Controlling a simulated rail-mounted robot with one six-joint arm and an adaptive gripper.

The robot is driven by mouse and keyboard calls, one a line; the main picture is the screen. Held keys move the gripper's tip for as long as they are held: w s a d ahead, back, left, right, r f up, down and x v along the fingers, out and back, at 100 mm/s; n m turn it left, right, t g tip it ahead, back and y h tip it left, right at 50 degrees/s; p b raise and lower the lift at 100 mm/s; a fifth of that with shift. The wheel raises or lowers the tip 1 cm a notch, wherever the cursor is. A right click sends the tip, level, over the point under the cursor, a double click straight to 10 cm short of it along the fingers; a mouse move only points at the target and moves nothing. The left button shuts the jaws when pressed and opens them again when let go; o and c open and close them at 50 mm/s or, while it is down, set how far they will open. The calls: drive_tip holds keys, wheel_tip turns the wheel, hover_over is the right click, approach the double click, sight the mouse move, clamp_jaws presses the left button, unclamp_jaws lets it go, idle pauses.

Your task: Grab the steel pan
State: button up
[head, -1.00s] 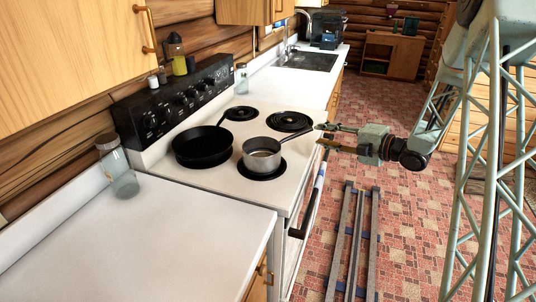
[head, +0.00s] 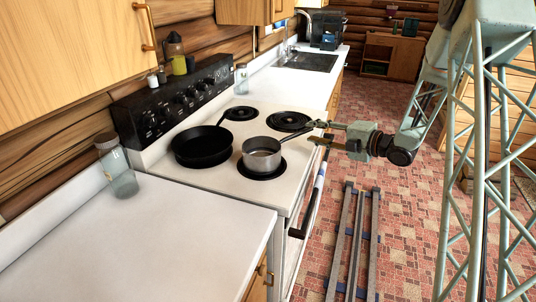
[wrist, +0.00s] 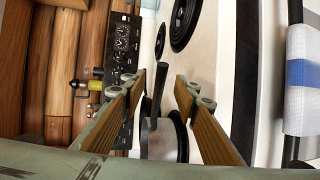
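The steel pan (head: 262,158) is a small silver saucepan standing upright on the front left burner of the white stove. Its dark handle (head: 296,133) points right and slightly back, towards my gripper. My gripper (head: 314,131) is open at the handle's end. In the wrist view the dark handle (wrist: 158,88) rises between the two spread fingers of my gripper (wrist: 161,82), with a visible gap on each side. The pan's body (wrist: 160,142) lies below it, partly hidden by the fingers and gripper body.
A black skillet (head: 203,147) stands left of the pan on another burner. Bare burners (head: 289,121) lie behind. A glass jar (head: 117,168) stands on the near white counter. A towel (wrist: 303,80) hangs on the stove's front. Floor rails (head: 358,240) run beside the stove.

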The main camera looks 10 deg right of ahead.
drive_tip(key=shift+x, duration=0.85)
drive_tip(key=shift+c, duration=0.5)
clamp_jaws()
